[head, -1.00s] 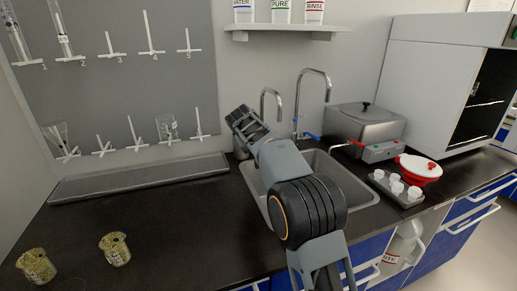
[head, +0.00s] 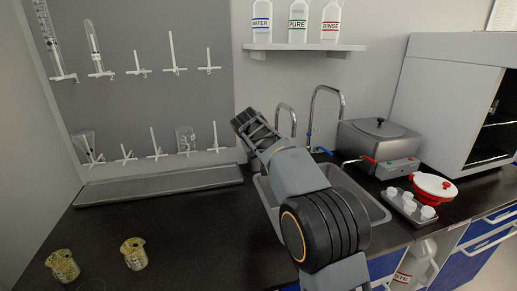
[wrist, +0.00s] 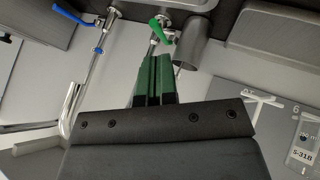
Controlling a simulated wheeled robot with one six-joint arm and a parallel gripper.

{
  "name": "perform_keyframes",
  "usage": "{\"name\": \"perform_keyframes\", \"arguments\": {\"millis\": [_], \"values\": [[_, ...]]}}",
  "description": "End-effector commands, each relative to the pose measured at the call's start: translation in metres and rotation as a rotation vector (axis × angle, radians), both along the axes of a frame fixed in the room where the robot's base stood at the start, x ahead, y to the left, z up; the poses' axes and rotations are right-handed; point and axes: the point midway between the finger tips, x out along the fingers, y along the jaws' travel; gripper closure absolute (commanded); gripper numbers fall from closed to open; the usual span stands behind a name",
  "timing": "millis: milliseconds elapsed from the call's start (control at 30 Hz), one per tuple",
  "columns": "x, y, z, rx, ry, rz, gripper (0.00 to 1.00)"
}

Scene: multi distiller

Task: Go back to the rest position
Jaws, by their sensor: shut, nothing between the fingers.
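My gripper shows in the wrist view (wrist: 155,75), its two green-tinged fingers pressed together with nothing between them. In the head view my grey and black arm reaches up over the sink, and its wrist end hides the fingers. The fingers point toward the taps at the back of the counter. A tap with a green lever (wrist: 160,30) and a grey cylinder (wrist: 193,52) are close by the fingertips in the wrist view. I cannot tell whether anything touches them.
A sink (head: 378,208) lies below my arm, with a curved tap (head: 311,110) behind. A metal bath (head: 375,143) and a tray of white caps (head: 392,202) stand right. A bottle shelf (head: 300,47) hangs above. The left-middle counter is clear.

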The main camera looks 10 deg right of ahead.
Motion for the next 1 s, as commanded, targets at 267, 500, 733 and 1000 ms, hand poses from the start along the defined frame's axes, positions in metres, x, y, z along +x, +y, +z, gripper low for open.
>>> {"name": "perform_keyframes", "arguments": {"millis": [267, 500, 733, 1000], "values": [[-0.057, 0.011, -0.066, 0.108, 0.202, 0.072, 1.00], [-0.195, 0.000, -0.059, 0.293, 0.325, 0.050, 1.00], [-0.305, -0.009, -0.045, 0.423, 0.333, -0.012, 1.00], [-0.343, -0.018, -0.014, 0.459, 0.249, -0.042, 1.00]]}}
